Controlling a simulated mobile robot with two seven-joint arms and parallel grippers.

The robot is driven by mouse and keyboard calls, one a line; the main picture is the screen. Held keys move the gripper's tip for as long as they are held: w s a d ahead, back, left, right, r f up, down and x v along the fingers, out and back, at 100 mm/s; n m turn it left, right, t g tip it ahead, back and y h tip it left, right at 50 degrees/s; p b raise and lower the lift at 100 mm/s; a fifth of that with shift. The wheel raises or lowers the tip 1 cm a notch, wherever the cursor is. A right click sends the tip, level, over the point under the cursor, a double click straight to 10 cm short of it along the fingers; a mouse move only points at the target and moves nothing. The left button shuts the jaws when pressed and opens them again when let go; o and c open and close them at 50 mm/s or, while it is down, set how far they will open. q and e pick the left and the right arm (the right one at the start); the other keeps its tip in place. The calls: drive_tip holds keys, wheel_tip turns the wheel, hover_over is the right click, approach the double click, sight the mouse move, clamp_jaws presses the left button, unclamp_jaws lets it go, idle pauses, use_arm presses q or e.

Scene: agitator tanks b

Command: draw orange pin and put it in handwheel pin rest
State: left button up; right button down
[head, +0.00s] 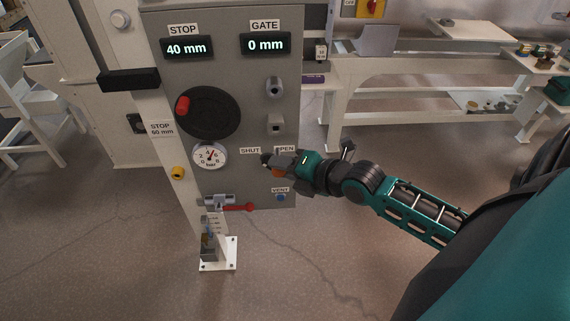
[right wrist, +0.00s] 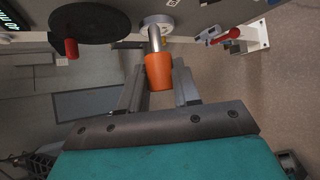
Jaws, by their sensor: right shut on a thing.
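The orange pin (right wrist: 158,71) has an orange grip and a bare metal shaft. My right gripper (head: 272,165) is shut on the grip, with one finger on each side of it in the right wrist view. The shaft points towards the panel, in front of the white gauge (right wrist: 156,22); I cannot tell whether its tip touches anything. In the head view only a bit of orange (head: 279,173) shows under the gripper. The black handwheel (head: 207,112) has a red knob. Two grey fittings, an upper (head: 275,87) and a lower (head: 277,124), sit right of it; I cannot tell which is the rest.
The grey panel (head: 226,20) reads STOP 40 mm and GATE 0 mm. A red-handled lever (head: 236,207), a blue VENT button (head: 281,197) and a yellow knob (head: 177,173) are low on it. A white bench (head: 400,68) stands behind.

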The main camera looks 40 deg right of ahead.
drive_tip(key=shift+w+d, duration=0.2)
drive_tip(key=shift+w, duration=0.15)
drive_tip(key=shift+w+d+b, duration=0.4)
drive_tip(key=shift+w+d, duration=0.05)
drive_tip(key=shift+w, duration=0.25)
drive_tip(key=shift+w+d+b, duration=0.45)
drive_tip(key=shift+w, duration=0.25)
drive_tip(key=shift+w+d+b, duration=0.4)
drive_tip(key=shift+w+d, duration=0.05)
drive_tip(key=shift+w, duration=0.25)
drive_tip(key=shift+r+p, duration=0.1)
drive_tip(key=shift+p, duration=0.3)
drive_tip(key=shift+w+d, duration=0.1)
drive_tip(key=shift+w, duration=0.15)
drive_tip(key=shift+w+d+b, duration=0.4)
drive_tip(key=shift+w+b, duration=0.2)
drive_tip(key=shift+w, duration=0.05)
drive_tip(key=shift+w+d+b, duration=0.4)
drive_tip(key=shift+w+b, duration=0.15)
drive_tip(key=shift+w, duration=0.1)
drive_tip(key=shift+w, duration=0.1)
drive_tip(key=shift+w+d+b, duration=0.25)
drive_tip(key=shift+w+b, duration=0.05)
drive_tip(key=shift+b, duration=0.05)
